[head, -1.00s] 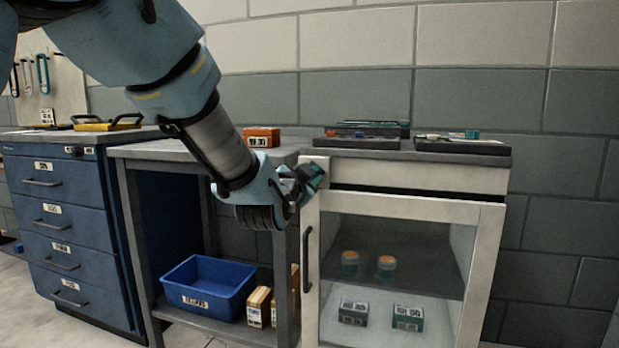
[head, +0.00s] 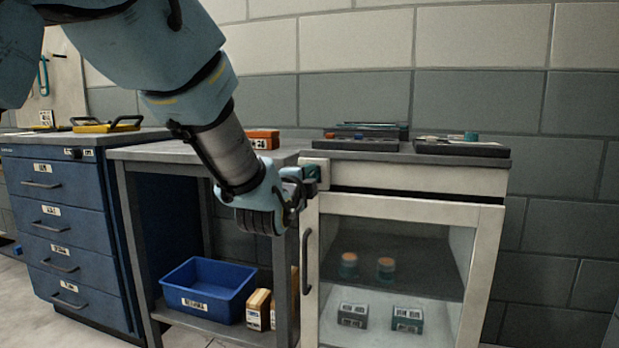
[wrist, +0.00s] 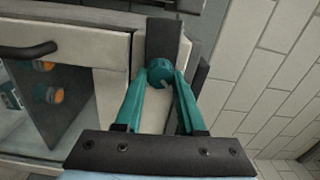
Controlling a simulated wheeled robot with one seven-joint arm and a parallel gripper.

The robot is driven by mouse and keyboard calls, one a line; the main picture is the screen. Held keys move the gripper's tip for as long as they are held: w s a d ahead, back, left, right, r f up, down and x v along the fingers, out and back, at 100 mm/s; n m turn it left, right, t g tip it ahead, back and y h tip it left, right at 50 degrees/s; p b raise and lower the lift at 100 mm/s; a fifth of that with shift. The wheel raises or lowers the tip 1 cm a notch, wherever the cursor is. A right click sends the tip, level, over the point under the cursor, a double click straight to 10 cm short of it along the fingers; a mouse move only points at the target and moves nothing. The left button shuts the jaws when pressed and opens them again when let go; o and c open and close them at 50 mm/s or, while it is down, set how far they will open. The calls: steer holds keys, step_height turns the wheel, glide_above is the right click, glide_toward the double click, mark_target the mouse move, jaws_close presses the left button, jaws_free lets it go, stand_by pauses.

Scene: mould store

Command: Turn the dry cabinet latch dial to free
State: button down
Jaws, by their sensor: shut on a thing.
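The dry cabinet (head: 415,205) stands at the right, a pale cabinet with a glass door. The latch dial (wrist: 160,72) shows in the wrist view as a small round teal knob with a pale mark on its face. It sits on a dark plate (wrist: 163,38) at the cabinet's upper corner. My gripper (wrist: 160,80) has its two teal fingers closed on the dial, one on each side. In the head view my gripper (head: 308,177) is at the cabinet's upper left corner and hides the dial. I cannot read any free marking.
The door handle (head: 307,262) is just below my gripper. Jars and small boxes stand behind the glass. Flat trays (head: 463,146) lie on the cabinet top. A workbench with an orange box (head: 262,138) and a blue bin (head: 209,290) is to the left.

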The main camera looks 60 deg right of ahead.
steer(key=shift+f+m, duration=0.1)
steer(key=shift+m, duration=0.4)
steer(key=c, duration=0.5)
jaws_free()
steer(key=v, duration=1.1)
steer(key=shift+p, duration=0.4)
steer(key=shift+d, duration=0.1)
